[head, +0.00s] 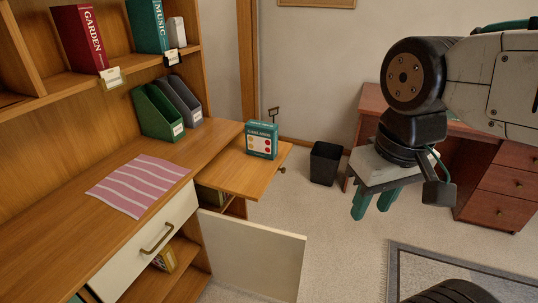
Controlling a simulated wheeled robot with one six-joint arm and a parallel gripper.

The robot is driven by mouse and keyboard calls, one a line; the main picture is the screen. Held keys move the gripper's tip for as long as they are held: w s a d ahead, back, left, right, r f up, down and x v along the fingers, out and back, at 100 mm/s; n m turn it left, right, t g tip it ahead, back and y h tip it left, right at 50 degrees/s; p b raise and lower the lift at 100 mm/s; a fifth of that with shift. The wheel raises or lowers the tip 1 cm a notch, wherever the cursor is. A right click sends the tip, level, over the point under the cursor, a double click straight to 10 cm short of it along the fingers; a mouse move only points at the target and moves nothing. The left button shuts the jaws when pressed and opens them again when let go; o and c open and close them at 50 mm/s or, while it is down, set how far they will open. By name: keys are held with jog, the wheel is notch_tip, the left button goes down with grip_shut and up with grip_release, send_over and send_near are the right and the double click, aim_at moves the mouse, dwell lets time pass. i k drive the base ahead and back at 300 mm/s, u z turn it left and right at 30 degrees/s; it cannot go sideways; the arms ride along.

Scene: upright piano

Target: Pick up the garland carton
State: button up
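The garland carton (261,140) is a small teal box with a white label and coloured dots on its front. Its printed name is small but seems to read garlands. It stands upright on a pull-out wooden leaf (225,178) at the right end of the cabinet. My gripper (375,207) hangs to the right of the carton, well apart from it, with its teal fingers pointing down over the floor. The fingers are apart, with nothing visible between them.
A white cabinet door (250,256) stands open below the leaf. A black bin (325,162) and a reddish desk (500,180) are behind. Green and grey file holders (158,112) and a pink striped cloth (138,185) lie left on the counter. Floor between is clear.

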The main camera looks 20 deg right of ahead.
aim_at(261, 138)
jog(key=u, duration=0.05)
jog(key=k, duration=0.6)
jog(key=z, duration=1.2)
jog(key=i, duration=0.75)
jog(key=z, duration=0.7)
jog(key=i, duration=0.75)
jog(key=u, duration=0.55)
jog(key=i, duration=0.75)
jog(key=u, duration=0.9)
jog(key=i, duration=0.3)
jog(key=u, duration=0.4)
